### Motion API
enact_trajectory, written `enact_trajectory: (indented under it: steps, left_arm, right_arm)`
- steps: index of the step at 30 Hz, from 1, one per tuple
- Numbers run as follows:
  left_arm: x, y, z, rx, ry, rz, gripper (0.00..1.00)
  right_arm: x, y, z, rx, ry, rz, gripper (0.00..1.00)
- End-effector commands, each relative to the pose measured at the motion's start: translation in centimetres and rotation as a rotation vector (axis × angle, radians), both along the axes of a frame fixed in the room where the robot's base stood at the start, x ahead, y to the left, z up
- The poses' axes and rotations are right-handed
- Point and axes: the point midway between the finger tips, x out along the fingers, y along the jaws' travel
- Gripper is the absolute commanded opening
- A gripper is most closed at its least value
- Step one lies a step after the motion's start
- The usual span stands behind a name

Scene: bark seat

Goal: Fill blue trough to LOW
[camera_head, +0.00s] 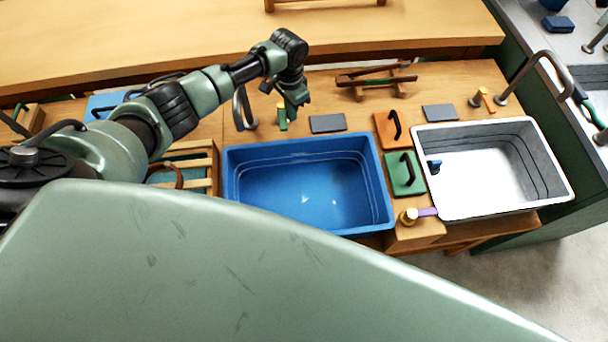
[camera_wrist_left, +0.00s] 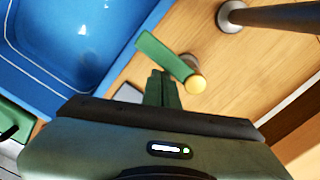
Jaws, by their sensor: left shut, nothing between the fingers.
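The blue trough (camera_head: 262,154) stands in the wooden counter in the middle of the head view, with faint level lines around its inner wall. It also shows at the upper left of the wrist view (camera_wrist_left: 132,52). I cannot tell how much water is in it. A grey curved tap spout (camera_head: 240,110) rises at its far left corner. Beside it is a green tap lever (camera_head: 282,117) on a yellow-capped post, also in the wrist view (camera_wrist_left: 163,56). My left gripper (camera_head: 297,112) is shut and empty, its tips (camera_wrist_left: 158,76) close to the lever; contact is unclear. My right gripper is out of view.
A white trough (camera_head: 466,212) with its own tap (camera_head: 545,56) stands at the right. Orange (camera_head: 385,128) and green (camera_head: 403,178) handled plates lie between the troughs. A dark plate (camera_head: 328,123) lies behind the blue trough. A wooden rack (camera_head: 375,80) stands farther back.

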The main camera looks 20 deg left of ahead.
Motion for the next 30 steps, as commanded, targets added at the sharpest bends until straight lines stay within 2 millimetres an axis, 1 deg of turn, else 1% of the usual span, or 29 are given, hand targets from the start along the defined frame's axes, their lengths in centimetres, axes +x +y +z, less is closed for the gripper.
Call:
enact_trajectory:
  steps: [12, 18, 30]
  left_arm:
    - [1.0, -0.7, 4.2, -0.001, -0.003, 0.0, 0.0]
    - [1.3, -1.0, 5.8, 0.0, -0.001, -0.001, 0.0]
    - [1.4, -1.0, 5.8, 0.0, -0.001, -0.001, 0.0]
  right_arm:
    - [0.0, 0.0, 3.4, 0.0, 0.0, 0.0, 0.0]
    - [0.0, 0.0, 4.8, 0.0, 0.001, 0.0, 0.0]
    - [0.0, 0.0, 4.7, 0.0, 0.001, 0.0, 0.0]
